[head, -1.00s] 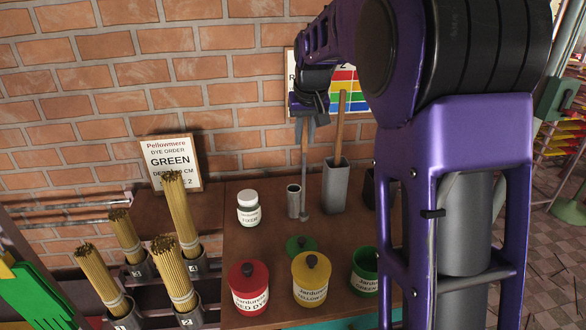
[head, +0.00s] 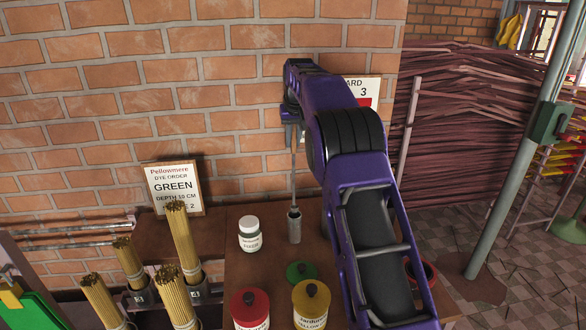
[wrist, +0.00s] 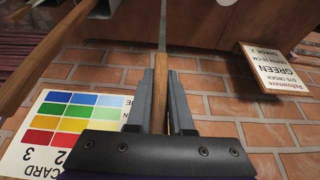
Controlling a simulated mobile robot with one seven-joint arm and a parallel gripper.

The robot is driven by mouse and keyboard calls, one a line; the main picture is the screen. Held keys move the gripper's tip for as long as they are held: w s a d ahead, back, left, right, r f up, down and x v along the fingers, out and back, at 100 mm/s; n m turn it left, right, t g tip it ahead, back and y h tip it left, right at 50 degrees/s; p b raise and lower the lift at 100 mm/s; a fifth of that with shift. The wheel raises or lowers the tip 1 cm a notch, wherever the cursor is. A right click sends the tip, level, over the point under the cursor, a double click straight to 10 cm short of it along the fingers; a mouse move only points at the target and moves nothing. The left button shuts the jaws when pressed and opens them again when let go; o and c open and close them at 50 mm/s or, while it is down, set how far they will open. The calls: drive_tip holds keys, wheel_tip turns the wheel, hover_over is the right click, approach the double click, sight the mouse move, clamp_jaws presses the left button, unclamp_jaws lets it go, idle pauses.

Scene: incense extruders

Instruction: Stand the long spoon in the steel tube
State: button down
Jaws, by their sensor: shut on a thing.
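The long spoon has a wooden handle and a thin shaft (head: 293,177). My gripper (head: 297,128) is shut on its wooden handle, which shows between the two fingers in the wrist view (wrist: 159,95). The spoon hangs nearly upright above the steel tube (head: 295,227), a narrow grey cylinder standing on the brown table. The spoon's lower end meets the tube's mouth in the head view and its bowl does not show. It looks inside the tube, but I cannot tell how deep. In the wrist view the shaft runs away to the top edge, and the tube cannot be made out.
A white lidded jar (head: 250,236) stands left of the tube. A green lid (head: 301,272), a red pot (head: 250,310) and a yellow pot (head: 311,303) are in front. Incense bundles (head: 182,240) and a GREEN order sign (head: 174,189) are left. My arm hides the table's right side.

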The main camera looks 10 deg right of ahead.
sight(294, 167)
wheel_tip(294, 167, down, 7)
drive_tip(key=shift+w+b, duration=0.15)
drive_tip(key=shift+b, duration=0.3)
drive_tip(key=f, duration=0.4)
drive_tip(key=shift+w+f, duration=0.1)
drive_tip(key=shift+w, duration=0.1)
drive_tip(key=c, duration=0.8)
unclamp_jaws()
drive_tip(key=shift+f, duration=0.2)
drive_tip(key=v, duration=1.7)
drive_tip(key=shift+w+d+r, duration=0.1)
drive_tip(key=shift+d+r, duration=0.05)
drive_tip(key=shift+r, duration=0.2)
